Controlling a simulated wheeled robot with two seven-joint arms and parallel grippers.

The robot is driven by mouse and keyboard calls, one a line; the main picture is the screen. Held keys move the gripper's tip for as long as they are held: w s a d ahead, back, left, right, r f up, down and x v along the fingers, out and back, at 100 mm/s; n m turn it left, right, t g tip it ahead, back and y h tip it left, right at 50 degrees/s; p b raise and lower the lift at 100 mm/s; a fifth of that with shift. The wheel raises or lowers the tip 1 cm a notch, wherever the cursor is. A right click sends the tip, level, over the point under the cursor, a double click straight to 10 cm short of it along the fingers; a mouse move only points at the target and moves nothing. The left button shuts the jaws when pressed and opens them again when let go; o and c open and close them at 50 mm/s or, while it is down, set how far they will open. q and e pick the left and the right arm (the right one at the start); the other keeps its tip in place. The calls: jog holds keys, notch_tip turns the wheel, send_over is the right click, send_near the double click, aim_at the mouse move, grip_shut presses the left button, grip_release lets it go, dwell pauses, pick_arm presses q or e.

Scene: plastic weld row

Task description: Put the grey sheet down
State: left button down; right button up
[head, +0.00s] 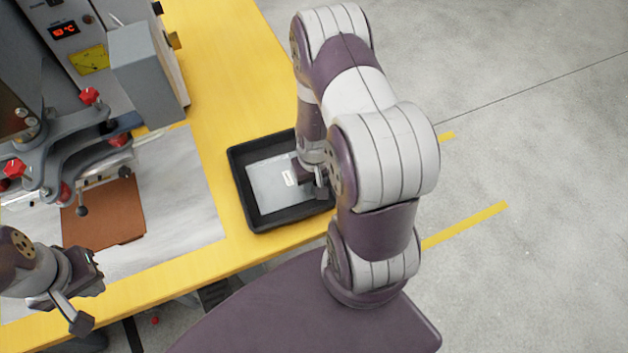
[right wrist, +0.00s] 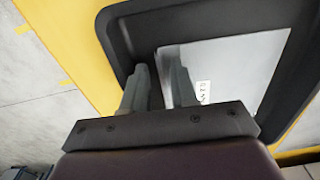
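The grey sheet (head: 269,181) lies in the black tray (head: 240,187) at the right end of the yellow table, a small white label on it. My right gripper (head: 313,181) reaches down at the sheet's right side. In the right wrist view my right gripper (right wrist: 160,84) has its fingers apart, with the edge of the grey sheet (right wrist: 240,65) running between them; one finger is over the sheet, the other over the tray (right wrist: 125,28). My left gripper (head: 88,296) is at the lower left, away from the tray; its finger opening is unclear.
A brown sheet (head: 108,212) lies on a pale mat (head: 180,190) on the yellow table (head: 205,95). A machine with red knobs (head: 90,96) and a red display stands at the upper left. The grey floor right of the table is clear.

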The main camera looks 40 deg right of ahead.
notch_tip(320, 180, up, 13)
jog(key=p, duration=0.1)
jog(key=s+a+r+n+t, duration=0.1)
jog(key=a+r+n, duration=0.2)
jog(key=a+r, duration=0.5)
jog(key=shift+s+a+r+n, duration=0.3)
jog(key=shift+s+a+r, duration=0.1)
jog(key=shift+a, duration=0.85)
